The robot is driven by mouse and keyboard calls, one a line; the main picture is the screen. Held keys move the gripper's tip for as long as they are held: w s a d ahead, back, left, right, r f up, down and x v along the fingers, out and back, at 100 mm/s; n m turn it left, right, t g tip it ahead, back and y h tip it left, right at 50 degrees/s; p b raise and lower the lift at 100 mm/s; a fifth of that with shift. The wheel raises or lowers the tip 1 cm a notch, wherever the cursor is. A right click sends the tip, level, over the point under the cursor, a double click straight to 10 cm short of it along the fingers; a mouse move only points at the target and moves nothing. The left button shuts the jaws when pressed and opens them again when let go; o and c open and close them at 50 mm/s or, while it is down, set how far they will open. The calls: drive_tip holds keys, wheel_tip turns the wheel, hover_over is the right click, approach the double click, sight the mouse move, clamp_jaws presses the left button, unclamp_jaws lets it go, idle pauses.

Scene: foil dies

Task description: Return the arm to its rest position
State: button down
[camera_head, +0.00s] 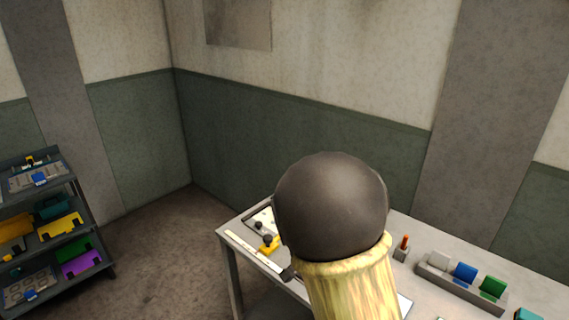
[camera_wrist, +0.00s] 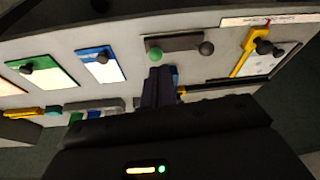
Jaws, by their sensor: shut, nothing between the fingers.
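My arm rises large in the front middle of the head view, a dark rounded joint above a yellowish link, and it covers part of the workbench (camera_head: 542,291). In the wrist view my gripper (camera_wrist: 160,72) shows as dark fingers close together, with nothing seen between them. The fingertips overlap the area just below a dark bar with a green knob (camera_wrist: 154,55) and a dark knob (camera_wrist: 206,48). I cannot tell whether they touch anything. The gripper is not clearly visible in the head view, where the arm hides that area.
A yellow tool (camera_wrist: 243,52) lies beside a white plate. Green-edged (camera_wrist: 40,73) and blue-edged (camera_wrist: 101,65) cards lie on the bench. A rack with coloured blocks (camera_head: 463,285) stands at right. A dark shelf cart (camera_head: 108,268) stands at left, with clear floor between.

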drive_tip(key=s+d+r+n+y, duration=0.2)
drive_tip(key=s+n, duration=0.5)
drive_tip(key=s, duration=0.8)
drive_tip(key=shift+d+r+g, duration=0.2)
drive_tip(key=shift+d+g, duration=0.1)
drive_tip(key=shift+d, duration=0.3)
drive_tip(key=shift+s, duration=0.1)
